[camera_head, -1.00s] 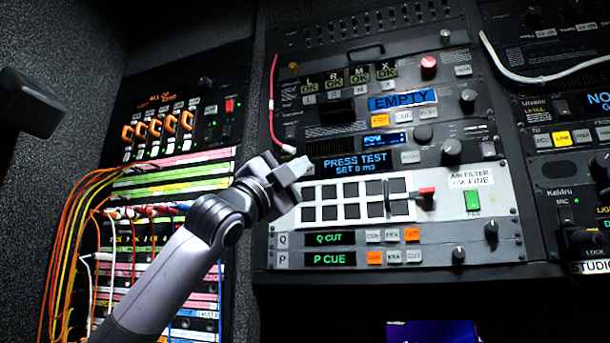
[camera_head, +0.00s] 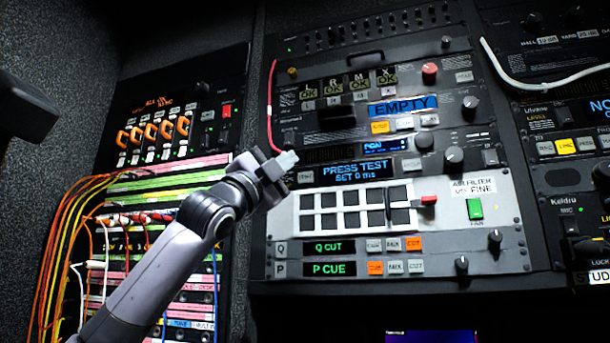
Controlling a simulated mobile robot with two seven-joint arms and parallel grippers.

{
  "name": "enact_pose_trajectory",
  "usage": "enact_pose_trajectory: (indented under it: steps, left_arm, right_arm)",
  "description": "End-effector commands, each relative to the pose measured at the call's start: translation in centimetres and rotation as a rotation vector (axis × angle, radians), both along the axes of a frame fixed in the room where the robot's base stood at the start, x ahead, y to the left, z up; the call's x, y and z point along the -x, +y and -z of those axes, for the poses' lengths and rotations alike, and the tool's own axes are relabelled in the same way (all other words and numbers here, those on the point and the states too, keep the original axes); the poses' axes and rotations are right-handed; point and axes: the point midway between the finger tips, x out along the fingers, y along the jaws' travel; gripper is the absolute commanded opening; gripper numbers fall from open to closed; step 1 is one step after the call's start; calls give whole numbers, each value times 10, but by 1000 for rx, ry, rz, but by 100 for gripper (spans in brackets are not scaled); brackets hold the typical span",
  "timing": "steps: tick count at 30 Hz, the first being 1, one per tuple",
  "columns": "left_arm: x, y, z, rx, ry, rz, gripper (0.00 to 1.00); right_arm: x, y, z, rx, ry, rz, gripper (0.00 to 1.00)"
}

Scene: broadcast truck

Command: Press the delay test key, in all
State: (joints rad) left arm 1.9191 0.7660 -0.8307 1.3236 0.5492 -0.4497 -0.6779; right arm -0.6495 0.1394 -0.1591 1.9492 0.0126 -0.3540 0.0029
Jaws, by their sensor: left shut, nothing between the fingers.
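The delay unit's blue display (camera_head: 357,172) reads "PRESS TEST" and "SET 0 ms" in the middle rack. A small grey key (camera_head: 305,177) sits just left of this display, and another grey key (camera_head: 411,164) sits just right of it. Their labels are too small to read, so I cannot tell which is the test key. My left gripper (camera_head: 284,163) is shut and empty. Its tip shows just up and left of the left key, and I cannot tell whether it touches the panel. My right gripper is not in view.
Below is a white filter panel (camera_head: 452,213) with dark square openings, a red-tipped lever (camera_head: 428,199) and a green fan switch (camera_head: 475,208). A red cable (camera_head: 271,105) hangs above my gripper. A patch bay with colored cables (camera_head: 72,235) stands at left.

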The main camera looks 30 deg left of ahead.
Motion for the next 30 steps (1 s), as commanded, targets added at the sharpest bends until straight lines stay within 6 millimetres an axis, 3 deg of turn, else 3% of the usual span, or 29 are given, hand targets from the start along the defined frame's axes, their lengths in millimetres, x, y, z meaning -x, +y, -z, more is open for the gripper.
enact_pose_trajectory:
  steps: [7, 12, 30]
  left_arm:
    - [-38, 9, -2, 0, 4, -2, 0]
    - [-52, 12, 0, 0, 2, 1, 0]
    - [-62, 15, 0, -1, 0, -1, 0]
  right_arm:
    - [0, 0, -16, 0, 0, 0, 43]
    - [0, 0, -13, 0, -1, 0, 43]
    - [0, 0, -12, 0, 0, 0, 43]
